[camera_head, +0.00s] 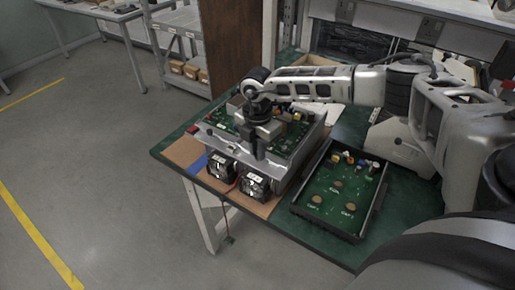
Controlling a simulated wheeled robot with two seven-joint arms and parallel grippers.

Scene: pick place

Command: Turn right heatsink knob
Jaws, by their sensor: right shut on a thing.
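A metal-sided unit (305,151) with a green circuit board sits on the green table. Two black fan-like parts, a left one (221,167) and a right one (256,186), are at its front. My right gripper (259,153) points down over the unit's front metal part, just behind the right fan. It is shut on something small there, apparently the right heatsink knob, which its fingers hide. No other knob can be made out clearly. My left gripper is not in view.
A dark open tray (328,225) with a circuit board and several round discs lies right of the unit. The green table's (413,200) front edge is close to both. Shelves with small boxes (192,69) stand behind.

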